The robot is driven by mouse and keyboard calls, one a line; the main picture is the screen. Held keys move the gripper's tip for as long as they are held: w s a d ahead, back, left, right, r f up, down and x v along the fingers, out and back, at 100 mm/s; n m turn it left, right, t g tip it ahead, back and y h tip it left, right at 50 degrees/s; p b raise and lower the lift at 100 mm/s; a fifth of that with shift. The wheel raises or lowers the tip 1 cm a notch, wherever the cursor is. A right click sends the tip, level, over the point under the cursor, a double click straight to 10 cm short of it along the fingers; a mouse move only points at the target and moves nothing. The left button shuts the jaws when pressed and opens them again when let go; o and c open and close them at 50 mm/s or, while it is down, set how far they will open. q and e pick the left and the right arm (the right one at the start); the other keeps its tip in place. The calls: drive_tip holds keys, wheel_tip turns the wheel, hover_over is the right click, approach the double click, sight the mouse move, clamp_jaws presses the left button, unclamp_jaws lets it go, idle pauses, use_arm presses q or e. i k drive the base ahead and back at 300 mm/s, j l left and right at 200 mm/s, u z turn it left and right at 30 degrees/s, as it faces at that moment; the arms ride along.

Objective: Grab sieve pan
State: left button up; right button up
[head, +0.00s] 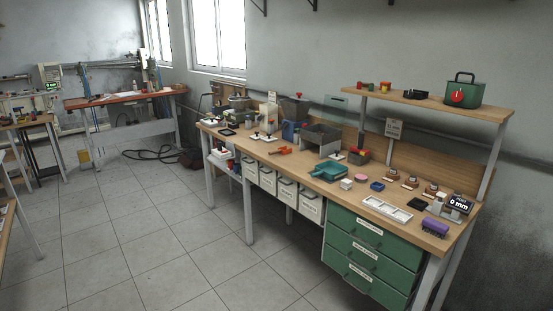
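I see no thing that I can name for certain as the sieve pan. A teal, shallow pan-like item (329,173) lies on the middle of the long wooden workbench (262,150). A grey pot-like vessel (238,103) stands at the bench's far left end. Both are small in the view, and I cannot tell whether either has a mesh. Neither of my grippers is in view.
Green drawers (370,248) and white bins (285,190) sit under the bench. A white tray (387,209) and a purple item (435,228) lie near the right end. The tiled floor (170,240) is clear in front.

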sight(331, 171)
drive_tip(key=i+j+z, duration=0.1)
drive_tip(key=i+j, duration=0.15)
drive_tip(key=i, duration=0.25)
drive_tip(key=i+j, duration=0.25)
drive_tip(key=i, duration=0.3)
drive_tip(key=l+z, duration=0.05)
